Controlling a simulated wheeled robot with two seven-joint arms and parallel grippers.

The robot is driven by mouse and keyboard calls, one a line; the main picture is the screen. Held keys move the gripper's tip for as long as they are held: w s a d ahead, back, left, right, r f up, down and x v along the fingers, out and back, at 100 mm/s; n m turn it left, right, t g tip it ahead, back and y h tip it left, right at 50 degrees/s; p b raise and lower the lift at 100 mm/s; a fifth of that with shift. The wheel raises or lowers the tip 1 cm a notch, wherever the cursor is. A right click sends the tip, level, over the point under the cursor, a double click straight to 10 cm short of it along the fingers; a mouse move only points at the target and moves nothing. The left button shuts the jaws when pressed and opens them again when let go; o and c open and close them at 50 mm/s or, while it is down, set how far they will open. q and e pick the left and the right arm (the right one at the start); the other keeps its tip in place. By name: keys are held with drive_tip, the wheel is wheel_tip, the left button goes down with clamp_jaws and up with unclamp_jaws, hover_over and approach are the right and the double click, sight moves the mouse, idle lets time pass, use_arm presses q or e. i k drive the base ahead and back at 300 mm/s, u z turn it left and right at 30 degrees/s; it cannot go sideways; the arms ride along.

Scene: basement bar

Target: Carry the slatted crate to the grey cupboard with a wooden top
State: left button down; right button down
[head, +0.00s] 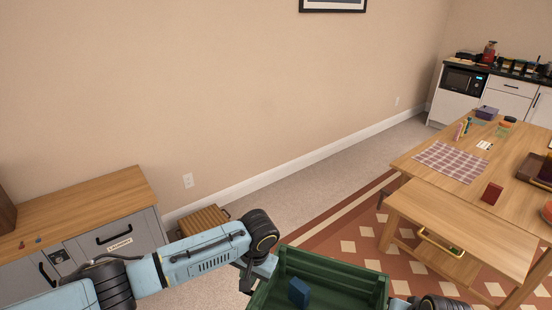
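The slatted crate (325,267) is green and shows at the bottom centre, close in front of me, cut off by the lower edge. A small dark blue block (299,291) is inside it. The grey cupboard with a wooden top (84,205) stands against the wall at the left, with a drawer labelled "LAUNDRY". My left arm reaches across from the left, and its end (248,277) goes down beside the crate's left side; its fingers are hidden. Only a dark joint of my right arm shows at the crate's right corner; that gripper is out of frame.
A low slatted wooden box (203,220) is on the floor right of the cupboard. Small red and blue items lie on the cupboard top. A wooden table (410,165) and bench (460,222) stand at the right on a patterned rug (345,235).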

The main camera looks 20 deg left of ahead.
sight(88, 205)
drive_tip(key=u, duration=1.15)
drive_tip(key=i, duration=0.9)
drive_tip(key=u, duration=1.05)
drive_tip(key=i, duration=2.25)
drive_tip(key=z, duration=0.2)
